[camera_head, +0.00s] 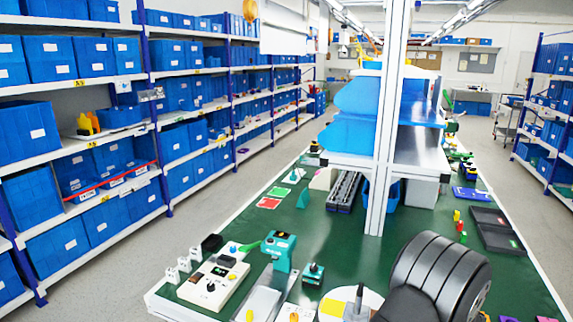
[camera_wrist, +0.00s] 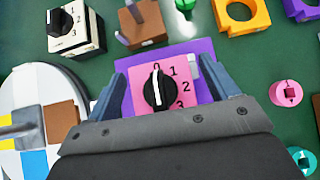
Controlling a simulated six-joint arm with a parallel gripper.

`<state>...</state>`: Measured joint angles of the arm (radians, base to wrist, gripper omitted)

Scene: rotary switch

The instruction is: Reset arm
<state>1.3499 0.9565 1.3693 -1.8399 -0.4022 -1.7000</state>
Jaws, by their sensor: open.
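In the wrist view, a pink rotary switch (camera_wrist: 180,84) sits on a purple base (camera_wrist: 205,60). Its black knob (camera_wrist: 158,92) has a white pointer standing nearly upright in the picture, towards the 0; the marks 1, 2 and 3 run down the right side. My gripper (camera_wrist: 159,72) is open, with one finger to the left and one to the right of the pink switch. The knob lies between the fingers, with clear gaps on both sides. The lower part of the switch is hidden by the gripper body. In the head view I cannot make out the fingers.
In the wrist view, a cream switch (camera_wrist: 88,42) and a brown block (camera_wrist: 140,24) lie beyond the fingers. An orange part (camera_wrist: 241,22) and a pink knob (camera_wrist: 286,93) are at right. The green table (camera_head: 335,232) carries many parts around a white post (camera_head: 386,130).

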